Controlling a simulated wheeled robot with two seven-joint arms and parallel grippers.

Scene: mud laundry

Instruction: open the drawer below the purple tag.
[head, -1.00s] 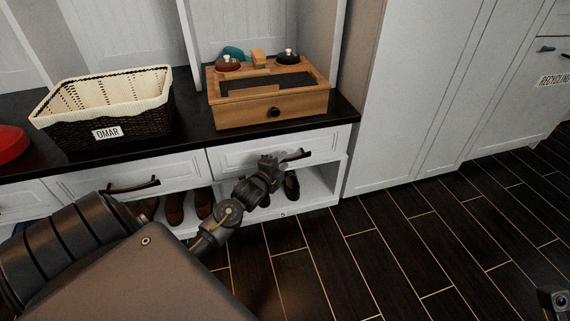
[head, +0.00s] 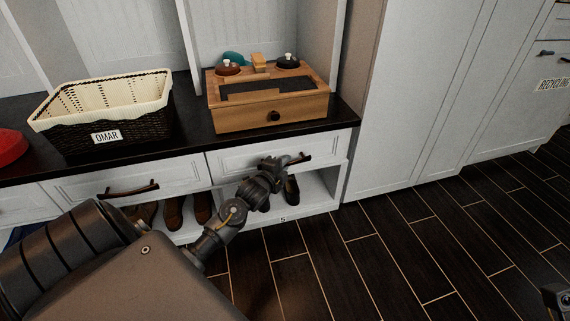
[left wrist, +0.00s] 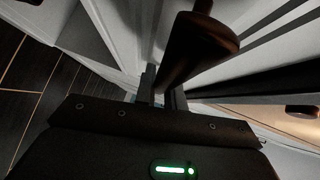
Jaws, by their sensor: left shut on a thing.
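The white right-hand drawer (head: 235,158) is under the dark bench top, below the wooden box. Its dark bar handle (head: 300,159) runs across the front. My left gripper (head: 283,162) is shut on this handle; the left wrist view shows the dark handle (left wrist: 195,45) large at the fingertips (left wrist: 162,88). The drawer front seems to stand slightly out from the bench. No purple tag can be made out in these views. A small grey part of my right arm (head: 556,299) shows at the lower right edge; its fingers cannot be made out.
A wooden box (head: 270,108) with a knob and a dark basket (head: 110,115) labelled OMAR stand on the bench top. A second drawer (head: 125,180) is to the left. Shoes (head: 173,211) sit in the cubbies below. The dark floor (head: 400,245) at right is clear.

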